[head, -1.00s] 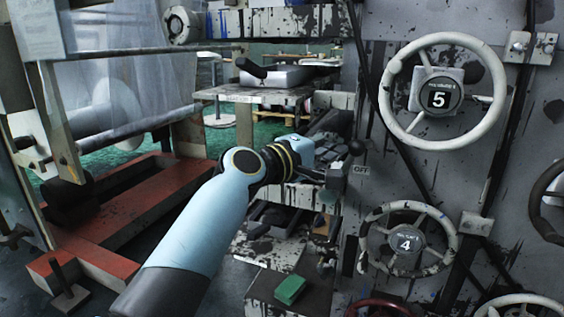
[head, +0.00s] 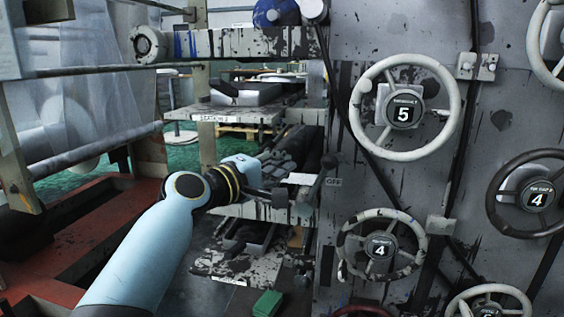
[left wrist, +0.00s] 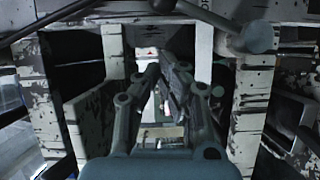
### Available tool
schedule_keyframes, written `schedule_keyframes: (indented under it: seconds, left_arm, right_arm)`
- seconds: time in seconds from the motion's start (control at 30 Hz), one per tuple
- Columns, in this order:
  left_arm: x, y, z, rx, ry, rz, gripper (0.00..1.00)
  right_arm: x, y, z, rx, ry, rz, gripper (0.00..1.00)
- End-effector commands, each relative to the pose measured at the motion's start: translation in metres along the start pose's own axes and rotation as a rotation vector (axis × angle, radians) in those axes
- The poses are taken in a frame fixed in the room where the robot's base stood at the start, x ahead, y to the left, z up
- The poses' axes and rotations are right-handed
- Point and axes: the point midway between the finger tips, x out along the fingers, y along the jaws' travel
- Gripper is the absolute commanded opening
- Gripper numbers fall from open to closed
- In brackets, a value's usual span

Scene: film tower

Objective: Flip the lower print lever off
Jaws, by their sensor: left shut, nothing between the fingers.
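A lever with a dark ball knob (head: 329,160) stands at the edge of the grey machine wall. Its rod slopes down to the left, and a small OFF label (head: 333,182) is on the wall just right of it. A lever rod with a round knob (left wrist: 258,36) crosses the upper right of the left wrist view. My left gripper (head: 283,160) is left of the knob, apart from it, partly lost against the dark machine parts. In the left wrist view its fingers (left wrist: 166,76) are together and empty, below the rod. My right gripper is out of view.
Handwheels marked 5 (head: 403,112) and 4 (head: 380,247) stick out from the wall at right. A paint-spattered shelf (head: 225,113) is behind my arm. A green box (head: 268,303) is low in front. A red frame (head: 75,235) stands at left.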

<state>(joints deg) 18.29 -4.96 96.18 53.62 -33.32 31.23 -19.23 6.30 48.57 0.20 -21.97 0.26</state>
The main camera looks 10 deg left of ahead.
Motion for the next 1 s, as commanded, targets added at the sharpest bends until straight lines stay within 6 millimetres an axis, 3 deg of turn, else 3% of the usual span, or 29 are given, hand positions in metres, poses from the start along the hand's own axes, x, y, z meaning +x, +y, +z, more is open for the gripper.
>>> schedule_keyframes:
  seconds: [0.1, 0.5, 1.0]
  left_arm:
    - [-0.019, 0.002, 0.001, 0.001, 0.0, -0.001, 0.0]
    - [-0.082, -0.001, 0.0, 0.002, -0.001, -0.001, 0.0]
    - [-0.091, -0.002, 0.002, -0.003, -0.001, -0.004, 0.0]
  right_arm:
    - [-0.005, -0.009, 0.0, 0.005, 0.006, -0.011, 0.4]
    - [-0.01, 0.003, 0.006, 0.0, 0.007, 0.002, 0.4]
    - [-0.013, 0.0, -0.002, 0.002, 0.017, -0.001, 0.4]
